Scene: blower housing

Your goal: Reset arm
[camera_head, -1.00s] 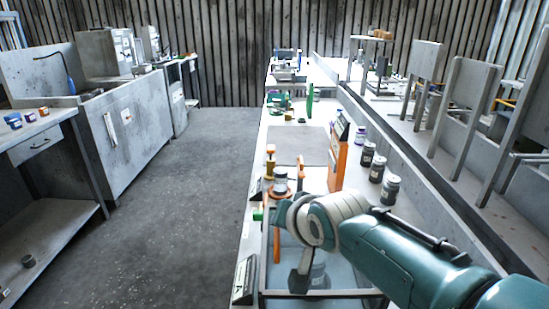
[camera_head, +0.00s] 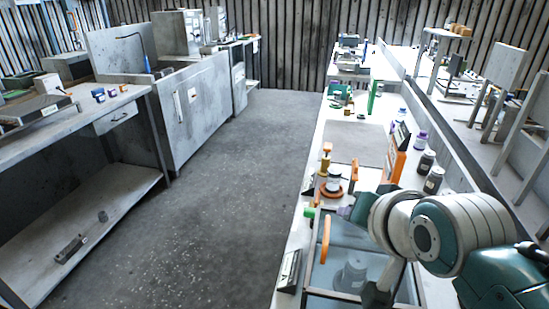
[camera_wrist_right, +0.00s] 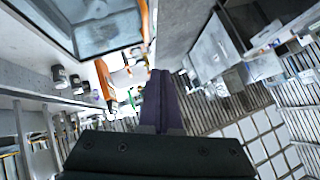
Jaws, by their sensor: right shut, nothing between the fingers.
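My right arm comes in from the lower right of the head view, over the near end of the long white workbench (camera_head: 308,240). My right gripper (camera_head: 347,212) points left there, above the glass-topped tray (camera_head: 330,272) and partly hidden by my wrist. In the right wrist view its two dark purple fingers (camera_wrist_right: 160,75) are together, with nothing between them. My left gripper is in neither view.
An orange-based jar (camera_head: 332,188), an orange bin (camera_head: 394,160) and dark bottles (camera_head: 433,180) stand near my right wrist. A grey board (camera_head: 355,143) lies farther along. Open floor (camera_head: 220,200) separates this bench from the left workbench (camera_head: 75,125).

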